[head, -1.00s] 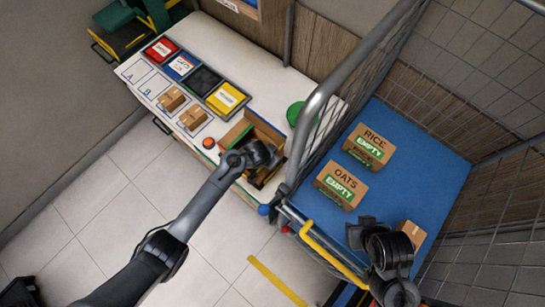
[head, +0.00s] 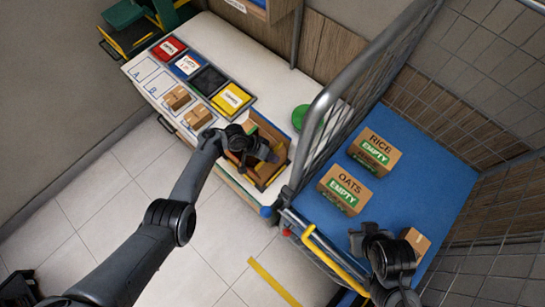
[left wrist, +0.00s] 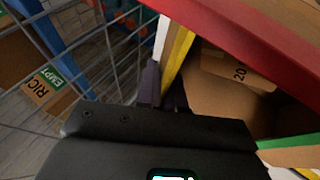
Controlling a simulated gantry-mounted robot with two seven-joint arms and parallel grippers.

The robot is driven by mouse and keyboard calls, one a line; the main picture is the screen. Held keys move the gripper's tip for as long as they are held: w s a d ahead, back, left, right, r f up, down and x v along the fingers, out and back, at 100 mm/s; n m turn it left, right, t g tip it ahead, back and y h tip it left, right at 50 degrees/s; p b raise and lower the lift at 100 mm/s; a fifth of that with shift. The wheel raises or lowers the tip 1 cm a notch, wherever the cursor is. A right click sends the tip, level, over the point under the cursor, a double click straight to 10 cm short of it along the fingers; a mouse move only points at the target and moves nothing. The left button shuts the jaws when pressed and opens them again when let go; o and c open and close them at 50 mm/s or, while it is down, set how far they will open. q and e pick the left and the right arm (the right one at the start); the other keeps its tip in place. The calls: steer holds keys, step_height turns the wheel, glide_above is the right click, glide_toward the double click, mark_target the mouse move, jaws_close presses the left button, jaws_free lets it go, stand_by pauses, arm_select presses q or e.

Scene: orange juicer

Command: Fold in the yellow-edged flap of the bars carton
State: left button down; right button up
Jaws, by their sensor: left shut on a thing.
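The bars carton (head: 256,183) stands open at the right end of the white bench, partly hidden by my left arm. In the left wrist view its red-edged flap crosses the top, its green-edged flap (left wrist: 290,150) is at lower right, and a small "20" label shows inside. The yellow-edged flap (left wrist: 180,52) stands up near the middle. My left gripper (left wrist: 164,92) is shut on the yellow-edged flap; it also shows over the carton in the head view (head: 268,152). My right gripper (head: 358,238) is over the blue platform, its jaws unclear.
The blue platform (head: 440,170) holds RICE (head: 375,152) and OATS (head: 344,190) cartons and a small brown box (head: 417,243). A grey cage rail (head: 330,95) stands between bench and platform. Coloured trays (head: 208,80) and two small boxes lie along the bench. A green disc (head: 299,117) lies behind the carton.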

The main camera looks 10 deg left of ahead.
stand_by(0.3)
arm_select(q)
steer(key=c, duration=1.3)
jaws_free()
steer(key=shift+c, duration=0.2)
steer(key=p+v, duration=0.1)
steer(key=v, duration=1)
steer(key=shift+w+f, duration=0.1)
